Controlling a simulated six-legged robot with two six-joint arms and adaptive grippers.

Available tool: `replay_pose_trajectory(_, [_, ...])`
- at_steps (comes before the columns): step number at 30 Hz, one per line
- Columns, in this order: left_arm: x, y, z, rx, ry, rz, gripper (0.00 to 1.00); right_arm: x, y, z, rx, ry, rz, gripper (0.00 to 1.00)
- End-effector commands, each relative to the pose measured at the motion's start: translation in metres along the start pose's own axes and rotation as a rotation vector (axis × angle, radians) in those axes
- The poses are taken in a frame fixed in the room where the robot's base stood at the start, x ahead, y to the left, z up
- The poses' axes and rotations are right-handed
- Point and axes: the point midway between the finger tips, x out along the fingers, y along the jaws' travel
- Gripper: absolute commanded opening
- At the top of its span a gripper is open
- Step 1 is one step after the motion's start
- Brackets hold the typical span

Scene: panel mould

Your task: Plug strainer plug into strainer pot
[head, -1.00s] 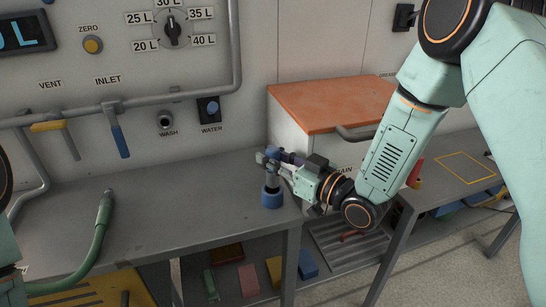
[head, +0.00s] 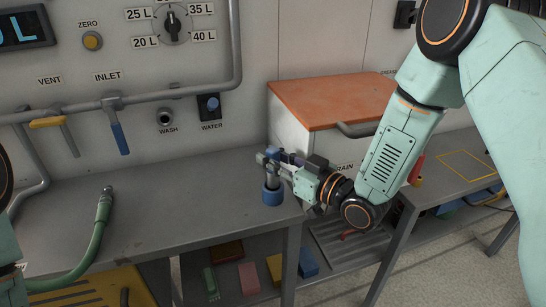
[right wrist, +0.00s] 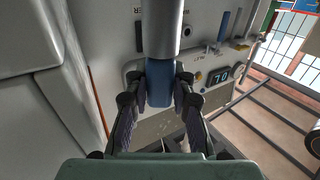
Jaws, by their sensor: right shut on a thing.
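My right gripper (head: 275,162) is over the right end of the steel bench, its fingers closed around the blue upper part of an upright piece, which I take to be the strainer plug. In the right wrist view the blue grip (right wrist: 159,84) sits between both fingers, with a wider grey cylinder (right wrist: 160,28) joining it. A round blue base (head: 272,198), perhaps the strainer pot, is on the bench directly below. The grey part meets the base in the picture; whether it sits inside or just above is unclear. My left gripper is out of the head view.
The bench (head: 150,211) is bare to the left, with a green hose (head: 97,235) at far left. The wall panel (head: 230,112) has valves and a wash outlet (head: 165,117). An orange-topped cabinet (head: 330,102) stands behind my right arm. Coloured blocks lie on the lower shelf.

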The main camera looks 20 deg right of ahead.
Motion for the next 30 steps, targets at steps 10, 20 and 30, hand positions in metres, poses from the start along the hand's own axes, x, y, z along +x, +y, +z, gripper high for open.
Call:
replay_pose_trajectory(10, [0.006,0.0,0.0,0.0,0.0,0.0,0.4,0.0,0.0,0.008,0.0,0.0,0.0,0.0])
replay_pose_trajectory(20, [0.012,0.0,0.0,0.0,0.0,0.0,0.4,0.0,0.0,0.015,0.0,0.0,0.0,0.0])
replay_pose_trajectory(30, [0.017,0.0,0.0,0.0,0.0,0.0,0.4,0.0,0.0,0.023,0.0,0.0,0.0,0.0])
